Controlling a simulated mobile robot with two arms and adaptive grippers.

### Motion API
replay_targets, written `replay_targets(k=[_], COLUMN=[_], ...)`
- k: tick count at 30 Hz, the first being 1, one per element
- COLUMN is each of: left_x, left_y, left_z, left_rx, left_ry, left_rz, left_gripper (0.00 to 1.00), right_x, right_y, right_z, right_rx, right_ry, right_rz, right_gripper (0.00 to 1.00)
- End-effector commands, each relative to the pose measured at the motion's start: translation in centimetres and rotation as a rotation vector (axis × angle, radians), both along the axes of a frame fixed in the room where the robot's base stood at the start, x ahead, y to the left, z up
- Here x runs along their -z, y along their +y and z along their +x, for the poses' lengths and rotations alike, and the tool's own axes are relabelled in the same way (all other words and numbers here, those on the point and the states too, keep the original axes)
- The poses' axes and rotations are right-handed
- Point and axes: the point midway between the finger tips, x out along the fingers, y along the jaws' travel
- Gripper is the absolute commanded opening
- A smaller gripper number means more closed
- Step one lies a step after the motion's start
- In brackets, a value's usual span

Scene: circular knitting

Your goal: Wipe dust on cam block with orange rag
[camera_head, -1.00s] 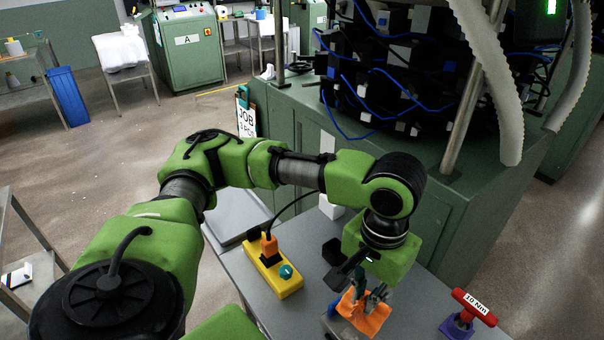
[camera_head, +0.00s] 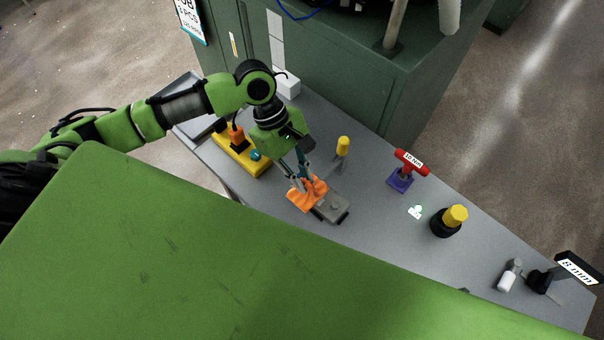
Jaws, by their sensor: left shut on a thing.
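The orange rag (camera_head: 306,196) is pinched in my left gripper (camera_head: 303,180), which is shut on it. The rag hangs bunched below the fingertips, at the left end of the grey cam block (camera_head: 332,207). The rag covers part of the block, and I cannot tell whether it presses on it. The block lies on the grey bench (camera_head: 365,240). Dust on the block is too small to make out. My right gripper is not in view.
A yellow box with an orange plug (camera_head: 246,156) is left of my gripper. A yellow-handled tool (camera_head: 343,147), a red T-handle (camera_head: 410,162), a black-and-yellow pot (camera_head: 449,221) and an 8 mm tool (camera_head: 541,281) stand to the right. The green machine (camera_head: 330,60) rises behind.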

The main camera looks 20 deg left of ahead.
Motion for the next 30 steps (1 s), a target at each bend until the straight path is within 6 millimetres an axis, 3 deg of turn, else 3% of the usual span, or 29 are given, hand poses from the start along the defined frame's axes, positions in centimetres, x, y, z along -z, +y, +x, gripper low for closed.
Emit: replay_targets(k=[5,11,13,21,30], left_x=[-0.1,-0.6,0.9,3.8,4.8], left_y=[0.0,0.0,-0.1,-0.1,0.0], left_z=[0.0,0.0,-0.1,-0.1,0.0], left_rx=[0.002,0.003,0.003,0.003,0.005], left_ry=[0.000,0.005,0.006,0.004,0.003], left_rz=[0.001,0.003,0.001,0.001,0.002], left_gripper=[0.00,0.00,0.00,0.00,0.00], right_x=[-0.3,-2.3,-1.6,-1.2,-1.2], right_y=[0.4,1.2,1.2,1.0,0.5], right_z=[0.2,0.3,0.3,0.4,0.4], right_rx=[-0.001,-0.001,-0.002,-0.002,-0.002], right_ry=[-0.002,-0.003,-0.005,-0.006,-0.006], right_rz=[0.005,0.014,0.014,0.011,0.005], right_gripper=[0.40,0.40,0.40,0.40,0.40])
